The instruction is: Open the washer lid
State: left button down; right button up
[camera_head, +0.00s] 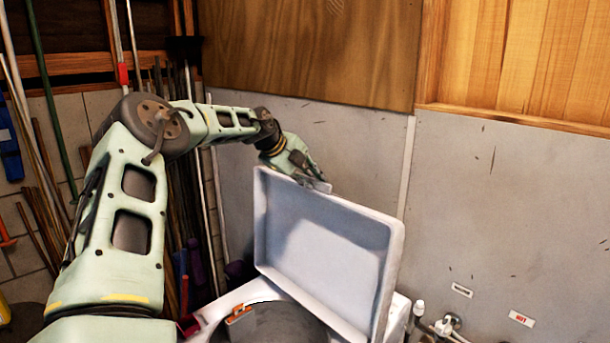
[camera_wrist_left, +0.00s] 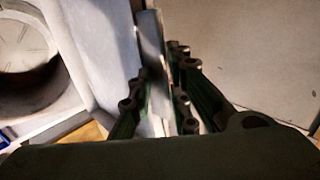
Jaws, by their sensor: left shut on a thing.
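The white washer lid (camera_head: 318,245) stands raised and tilted up in the head view, its hollow inner side facing me. Below it the washer's round drum opening (camera_head: 275,325) is uncovered at the bottom of the picture. My left gripper (camera_head: 318,184) is at the lid's upper edge and shut on it. In the left wrist view the lid's edge (camera_wrist_left: 152,60) runs between the fingers (camera_wrist_left: 160,115), and the drum opening (camera_wrist_left: 28,75) shows at the left. My right gripper is not in view.
A grey wall (camera_head: 510,200) stands close behind the lid. Taps and hoses (camera_head: 440,325) are at the lower right. Long-handled tools and poles (camera_head: 190,200) lean in the corner behind my left arm.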

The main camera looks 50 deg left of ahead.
pick_arm(q)
jog(key=shift+s+f, duration=0.15)
jog(key=shift+f, duration=0.35)
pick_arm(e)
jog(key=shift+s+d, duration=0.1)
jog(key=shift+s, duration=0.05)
pick_arm(q)
jog(key=shift+s, duration=0.1)
jog(key=c, duration=1.9)
grip_release()
jog(key=shift+d, duration=0.1)
jog(key=shift+o, duration=0.2)
jog(key=shift+w, duration=0.2)
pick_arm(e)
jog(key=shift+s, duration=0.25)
pick_arm(q)
jog(key=shift+r, duration=0.1)
jog(key=shift+r, duration=0.1)
jog(key=shift+s+r, duration=0.15)
jog(key=shift+r, duration=0.25)
jog(key=v, duration=1.1)
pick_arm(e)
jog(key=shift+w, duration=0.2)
pick_arm(q)
jog(key=shift+s+f, duration=0.15)
